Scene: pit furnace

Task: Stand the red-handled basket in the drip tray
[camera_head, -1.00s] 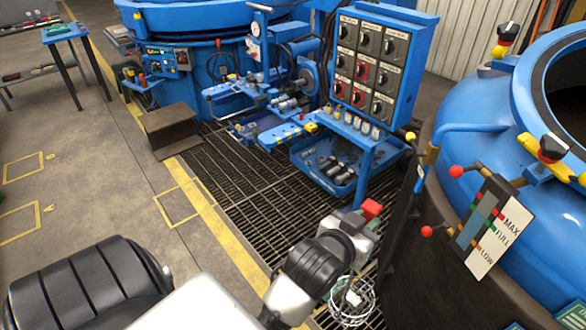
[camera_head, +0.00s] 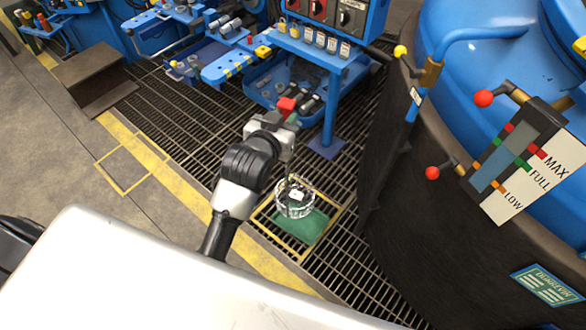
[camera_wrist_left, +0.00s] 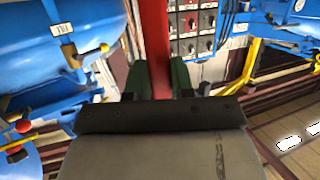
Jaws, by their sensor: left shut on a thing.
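My left gripper (camera_head: 288,122) is shut on the red handle (camera_head: 286,104) of the basket. The wire basket (camera_head: 294,199) shows below the gripper in the head view, with a small pale thing inside. It appears over a green drip tray (camera_head: 302,228) on the floor grating; I cannot tell whether it hangs above it or touches it. In the left wrist view the red handle (camera_wrist_left: 154,45) rises between the green-padded fingers (camera_wrist_left: 161,80). The basket itself is hidden there. My right gripper is not in view.
A yellow outline (camera_head: 258,222) surrounds the green tray. The dark furnace wall (camera_head: 400,210) with red-knobbed levers (camera_head: 433,173) stands close on the right. A blue bench leg (camera_head: 329,112) and a blue bin (camera_head: 265,92) stand behind. Open grating (camera_head: 185,125) lies to the left.

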